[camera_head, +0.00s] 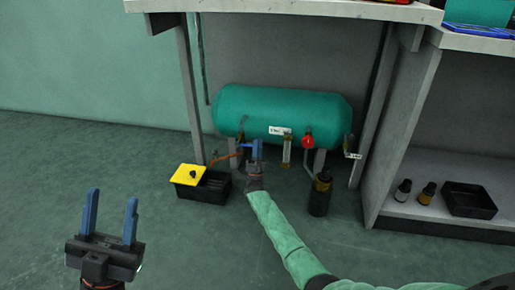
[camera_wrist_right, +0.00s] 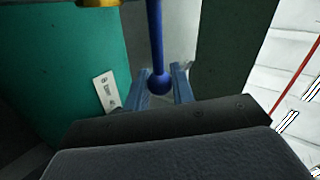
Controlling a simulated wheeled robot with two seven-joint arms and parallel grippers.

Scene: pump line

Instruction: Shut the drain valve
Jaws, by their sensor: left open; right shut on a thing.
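A teal tank (camera_head: 240,105) lies on its side under the bench. In the right wrist view, a blue lever (camera_wrist_right: 155,40) with a ball end comes down beside a brass part (camera_wrist_right: 100,2) at the top edge. My right gripper (camera_wrist_right: 164,84) is shut on the lever, around its ball end. In the head view my right gripper (camera_head: 256,150) is at the tank's lower front and hides most of the valve there. My left gripper (camera_head: 110,215) is open and empty, fingers up, over the floor at lower left.
A black tray (camera_head: 205,192) with a yellow part (camera_head: 188,174) stands left of my right gripper, by an orange pipe (camera_head: 226,156). A red valve handle (camera_head: 308,141) and a black bottle (camera_head: 320,195) are to its right. Bench legs flank the tank. The floor at left is clear.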

